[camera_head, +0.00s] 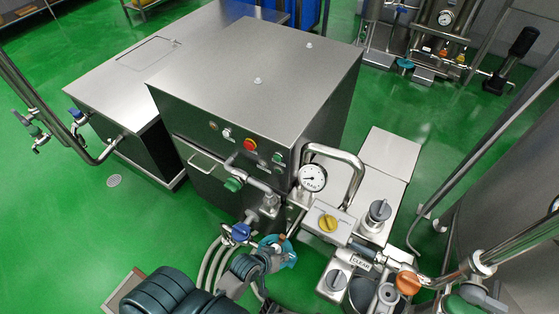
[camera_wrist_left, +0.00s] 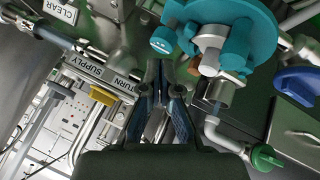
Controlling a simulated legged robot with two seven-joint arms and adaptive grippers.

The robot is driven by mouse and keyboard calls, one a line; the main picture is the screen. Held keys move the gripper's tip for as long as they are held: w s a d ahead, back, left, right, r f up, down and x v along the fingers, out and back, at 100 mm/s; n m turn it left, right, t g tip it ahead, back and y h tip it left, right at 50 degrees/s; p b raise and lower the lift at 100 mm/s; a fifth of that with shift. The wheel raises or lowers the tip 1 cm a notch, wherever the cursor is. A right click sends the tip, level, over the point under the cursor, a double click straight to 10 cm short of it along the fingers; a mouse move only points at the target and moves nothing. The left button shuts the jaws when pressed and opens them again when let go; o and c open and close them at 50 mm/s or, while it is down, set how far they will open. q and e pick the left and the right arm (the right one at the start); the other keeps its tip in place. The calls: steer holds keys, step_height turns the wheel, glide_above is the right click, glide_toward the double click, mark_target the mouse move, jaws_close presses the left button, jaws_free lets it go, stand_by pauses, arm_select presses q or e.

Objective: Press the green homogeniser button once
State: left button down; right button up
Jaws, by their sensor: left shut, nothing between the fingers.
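The homogeniser is a large steel cabinet (camera_head: 260,75) with a row of controls on its front panel. My left gripper (camera_head: 270,256) is low in front of the cabinet, below and apart from the green button. Its fingers are together and empty in the left wrist view (camera_wrist_left: 160,98). I cannot make out the green button in the wrist view. My right gripper is not in view.
A gauge (camera_head: 312,178), a curved pipe, a green valve knob (camera_head: 233,184) and a blue handle (camera_head: 241,231) crowd the cabinet front. A teal fitting (camera_wrist_left: 225,40) is close to my left fingers. A yellow handle (camera_head: 328,223) stands to the right. Green floor is open at left.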

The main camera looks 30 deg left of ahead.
mark_target(277, 159)
arm_select(q)
steer(key=w+d+r+n+t+h, duration=0.1)
steer(key=w+r+n+t+h, duration=0.1)
steer(key=w+r+n+t, duration=1.15)
steer(key=a+r+n+g+y, duration=0.1)
steer(key=a+n+y, duration=0.4)
steer(key=n, duration=0.6)
steer(key=a+r+n+g+y, duration=0.1)
steer(key=a+n+y, duration=0.4)
steer(key=n, duration=0.6)
steer(key=s+a+r+n+g+y, duration=0.1)
steer(key=a+n+g+y, duration=0.1)
steer(key=a+n+y, duration=0.4)
steer(key=n+y, duration=0.3)
steer(key=n, duration=0.2)
steer(key=shift+r, duration=0.4)
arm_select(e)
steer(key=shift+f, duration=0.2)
arm_select(q)
steer(key=shift+s+a, duration=0.1)
